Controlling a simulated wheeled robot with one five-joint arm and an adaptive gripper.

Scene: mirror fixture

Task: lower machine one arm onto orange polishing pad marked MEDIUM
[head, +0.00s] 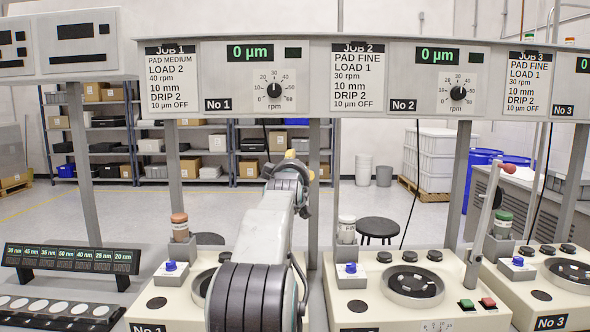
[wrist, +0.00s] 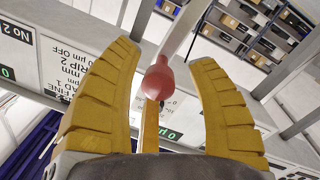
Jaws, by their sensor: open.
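Machine one (head: 165,312), with a No 1 label, stands at the centre-left of the head view. My own arm covers its right part. The left edge of its dark round plate shows (head: 203,283); no orange pad or MEDIUM mark can be made out on it. My gripper (head: 280,163) is raised above machine one, pointing away. In the wrist view its two yellow fingers (wrist: 165,55) are spread wide on either side of a red knob (wrist: 158,82) on a pale lever arm (wrist: 184,32). Gaps show on both sides of the knob. This lever is hidden in the head view.
Machine two (head: 400,315) stands to the right, its own red-knobbed lever (head: 481,225) upright. An orange-capped bottle (head: 180,227) stands at machine one's back left. An overhead panel (head: 310,80) on grey posts spans the scene. A pad rack (head: 70,262) is at left.

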